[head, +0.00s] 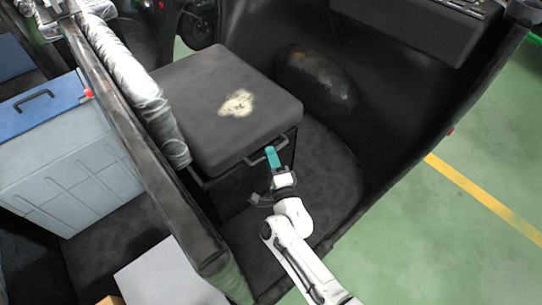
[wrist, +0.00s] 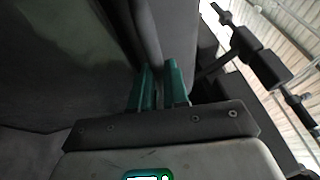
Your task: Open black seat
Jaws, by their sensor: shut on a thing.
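The black seat (head: 222,118) is a square cushion with a pale worn patch on top. It lies flat on its dark base in the head view. A dark handle bar (head: 254,160) runs along its front edge. My gripper (head: 271,157) is at this front edge, its teal fingers shut on the handle. In the wrist view the teal fingers (wrist: 160,88) are close together against a dark edge.
A silver-wrapped bar (head: 125,75) runs left of the seat. A grey box with a blue lid (head: 65,145) stands beyond it. A dark wheel-arch bulge (head: 315,78) is right of the seat. The dark cab floor (head: 320,170) in front is clear.

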